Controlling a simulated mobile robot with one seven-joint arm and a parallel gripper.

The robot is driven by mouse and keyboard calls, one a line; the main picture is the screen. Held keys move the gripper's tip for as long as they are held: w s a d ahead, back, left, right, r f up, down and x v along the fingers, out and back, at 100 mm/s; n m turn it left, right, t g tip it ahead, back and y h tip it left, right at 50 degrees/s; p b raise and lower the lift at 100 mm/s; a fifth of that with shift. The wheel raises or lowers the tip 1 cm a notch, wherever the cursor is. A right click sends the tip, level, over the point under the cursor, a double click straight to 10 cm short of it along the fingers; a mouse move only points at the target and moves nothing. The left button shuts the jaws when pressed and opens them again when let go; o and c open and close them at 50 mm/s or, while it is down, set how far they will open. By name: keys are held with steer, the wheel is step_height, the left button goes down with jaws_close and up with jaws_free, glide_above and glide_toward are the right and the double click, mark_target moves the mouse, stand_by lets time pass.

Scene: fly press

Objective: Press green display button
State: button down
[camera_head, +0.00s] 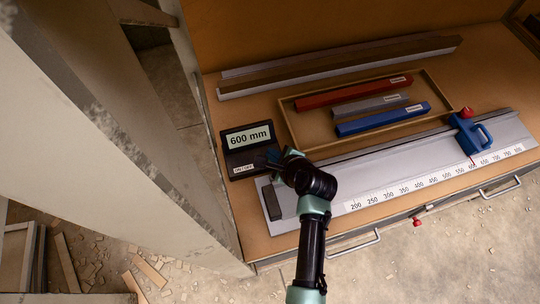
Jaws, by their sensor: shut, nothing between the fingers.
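The dark display unit (231,157) stands at the left end of the bench, and its pale screen reads "600 mm". No green button can be made out; the lower right of the display is covered by my gripper. My gripper (266,160) is at the display's lower right corner, shut and empty, small and dark in this view. Whether it touches the display cannot be told.
A grey ruled rail (400,171) with a blue stop block (468,135) runs right of my arm. A wooden tray (287,118) holds red, grey and blue bars behind it. A long wood-and-metal bar (340,68) lies farther back. A pale wall (110,120) stands left.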

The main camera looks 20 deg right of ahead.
step_height(320, 180, up, 6)
steer(key=p, duration=0.6)
steer(key=shift+f, duration=0.1)
stand_by(0.3)
